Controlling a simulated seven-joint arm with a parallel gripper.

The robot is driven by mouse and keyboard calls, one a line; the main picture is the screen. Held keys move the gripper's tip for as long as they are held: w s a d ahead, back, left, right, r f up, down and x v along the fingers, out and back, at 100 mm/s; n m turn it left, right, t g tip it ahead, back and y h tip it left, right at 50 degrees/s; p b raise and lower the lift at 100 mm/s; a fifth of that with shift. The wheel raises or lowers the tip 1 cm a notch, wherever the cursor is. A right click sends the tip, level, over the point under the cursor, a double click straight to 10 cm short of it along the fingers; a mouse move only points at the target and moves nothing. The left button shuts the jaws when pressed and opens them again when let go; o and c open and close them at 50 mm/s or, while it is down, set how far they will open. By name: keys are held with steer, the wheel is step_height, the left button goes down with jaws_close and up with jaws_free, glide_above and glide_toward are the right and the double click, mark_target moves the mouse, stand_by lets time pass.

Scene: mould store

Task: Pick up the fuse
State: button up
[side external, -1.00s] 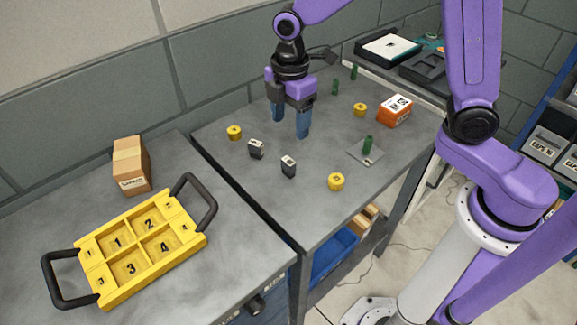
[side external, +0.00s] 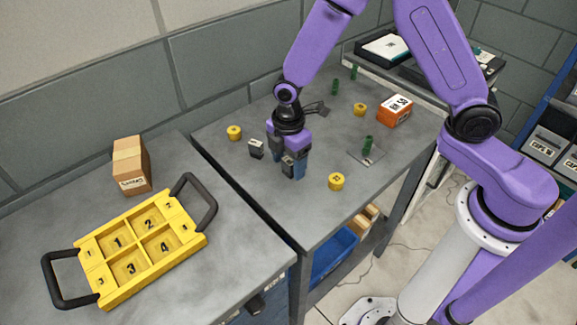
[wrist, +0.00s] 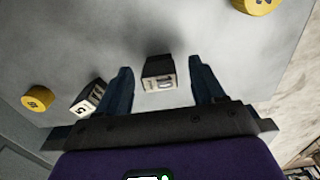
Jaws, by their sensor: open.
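A small dark block with a white numbered face (wrist: 160,73), which looks like a fuse, sits between my open fingers in the wrist view. My gripper (wrist: 161,66) has one finger on each side of it, with visible gaps. In the side view my gripper (side external: 287,166) is low over the table and mostly hides this block. A second similar block (side external: 256,148) stands to the left, outside the fingers; it also shows in the wrist view (wrist: 88,98).
Yellow round pieces (side external: 336,181) (side external: 234,132) (side external: 360,109), green pieces (side external: 367,145) and an orange-and-white box (side external: 394,111) are spread on the grey table. A yellow numbered tray (side external: 186,238) and a cardboard box (side external: 132,164) stand on the left bench.

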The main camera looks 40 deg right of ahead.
steer(key=shift+f, duration=0.65)
steer(key=shift+c, duration=0.3)
steer(key=c, duration=1)
steer(key=shift+r, duration=0.1)
